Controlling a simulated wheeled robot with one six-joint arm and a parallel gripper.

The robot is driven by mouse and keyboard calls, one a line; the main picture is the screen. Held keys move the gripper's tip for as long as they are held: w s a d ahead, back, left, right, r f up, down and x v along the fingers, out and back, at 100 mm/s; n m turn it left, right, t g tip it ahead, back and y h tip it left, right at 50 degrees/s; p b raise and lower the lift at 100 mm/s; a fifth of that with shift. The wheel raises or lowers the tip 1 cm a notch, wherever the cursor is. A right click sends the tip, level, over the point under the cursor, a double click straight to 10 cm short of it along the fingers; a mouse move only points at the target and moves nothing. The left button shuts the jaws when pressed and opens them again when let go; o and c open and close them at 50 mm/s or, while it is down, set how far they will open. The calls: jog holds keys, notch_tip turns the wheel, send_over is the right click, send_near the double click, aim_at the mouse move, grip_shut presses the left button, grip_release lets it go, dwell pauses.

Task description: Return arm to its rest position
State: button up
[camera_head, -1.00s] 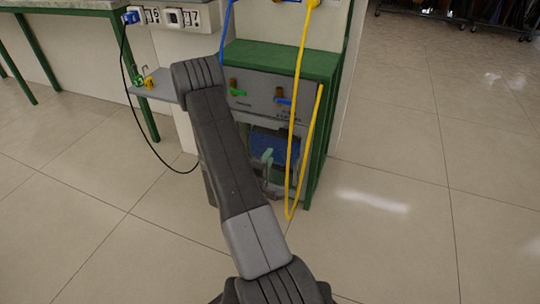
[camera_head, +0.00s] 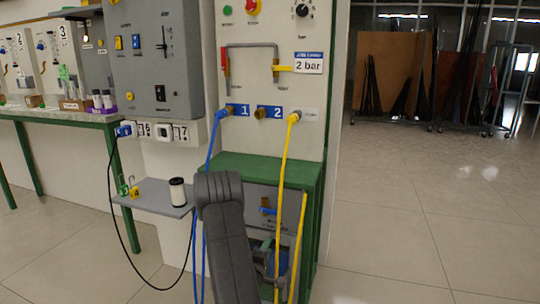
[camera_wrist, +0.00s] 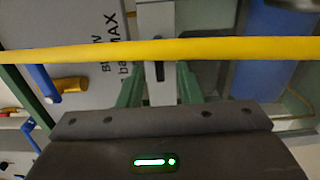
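My arm (camera_head: 228,240) is a dark grey link rising from the bottom of the head view, in front of the green-framed cabinet (camera_head: 262,171). In the head view my gripper is mostly hidden behind the arm and hoses, low at the cabinet's front. I see nothing clearly held. A yellow hose (camera_wrist: 225,48) runs across the wrist view, close to the fingers; I cannot tell if it touches.
The yellow hose (camera_head: 285,160) and a blue hose (camera_head: 211,150) hang from the wall panel (camera_head: 265,88). A small shelf (camera_head: 150,197) left of the arm holds a white, black-lidded container (camera_head: 177,192). A bench (camera_head: 60,117) stands at left. Floor at right (camera_head: 420,230) is clear.

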jog(key=shift+x, duration=0.95)
jog(key=p+v, duration=0.3)
jog(key=v, duration=1.1)
jog(key=w+d+m+b, duration=0.4)
jog(key=w+m+b, duration=0.2)
jog(key=w, duration=0.7)
jog(key=shift+d+r+m, duration=0.2)
jog(key=shift+r+m, duration=0.05)
jog(key=shift+m, duration=1.05)
jog(key=shift+w, duration=0.1)
